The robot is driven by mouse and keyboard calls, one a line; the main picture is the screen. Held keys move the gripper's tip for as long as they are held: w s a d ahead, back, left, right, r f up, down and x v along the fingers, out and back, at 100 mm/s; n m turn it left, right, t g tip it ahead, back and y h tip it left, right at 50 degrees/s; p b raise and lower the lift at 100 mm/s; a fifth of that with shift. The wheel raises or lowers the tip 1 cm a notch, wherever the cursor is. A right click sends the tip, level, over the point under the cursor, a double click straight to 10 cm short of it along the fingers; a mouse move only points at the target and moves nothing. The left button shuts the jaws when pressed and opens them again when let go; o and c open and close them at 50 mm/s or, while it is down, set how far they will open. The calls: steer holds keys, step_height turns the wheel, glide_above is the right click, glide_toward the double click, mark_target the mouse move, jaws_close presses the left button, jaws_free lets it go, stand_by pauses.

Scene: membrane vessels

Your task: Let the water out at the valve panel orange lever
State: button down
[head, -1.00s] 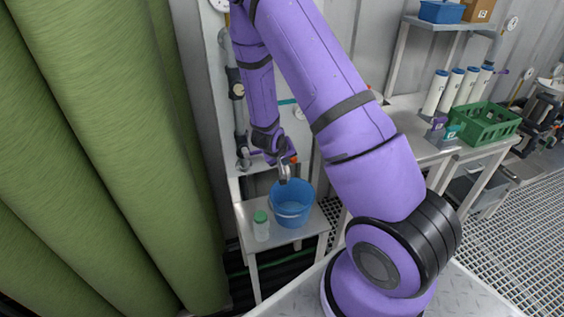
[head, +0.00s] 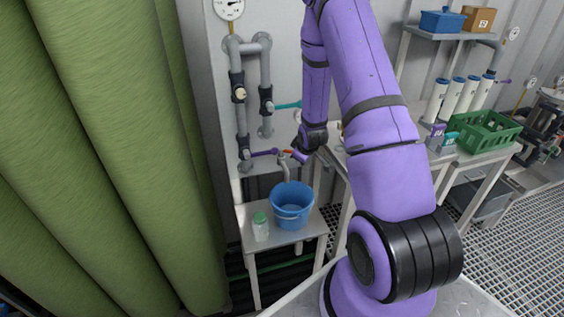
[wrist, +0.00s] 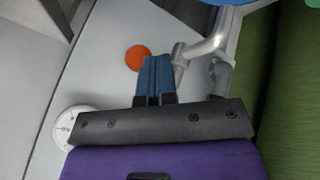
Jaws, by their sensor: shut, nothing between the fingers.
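The valve panel (head: 283,62) carries grey pipes with a purple lever (head: 262,153), a teal lever (head: 288,104) and a small orange lever (head: 287,153) above a grey spout (head: 283,164). The orange part shows as a round disc in the wrist view (wrist: 137,58). My gripper (head: 296,156) is just right of the orange lever; its fingers (wrist: 156,76) are shut and empty, close beside the disc. I cannot tell whether they touch it. The spout (wrist: 203,47) is on their other side. A blue bucket (head: 292,208) stands below the spout; I see no stream of water.
A green-capped bottle (head: 260,226) stands left of the bucket on a small table (head: 286,243). Tall green membranes (head: 110,150) fill the left. A bench at right holds a green crate (head: 484,132) and white cylinders (head: 463,97). A gauge (head: 229,8) is above.

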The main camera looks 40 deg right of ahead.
steer(key=shift+w+d+n+y, duration=0.2)
steer(key=shift+d+n+y, duration=0.1)
steer(key=shift+d+n, duration=0.25)
steer(key=shift+w+d+n+y, duration=0.2)
steer(key=shift+d+n+y, duration=0.1)
steer(key=shift+d+n, duration=0.2)
steer(key=shift+w+d, duration=0.55)
steer(key=shift+d, duration=0.2)
steer(key=shift+w+d, duration=0.35)
steer(key=shift+w, duration=0.05)
steer(key=shift+w+d, duration=0.1)
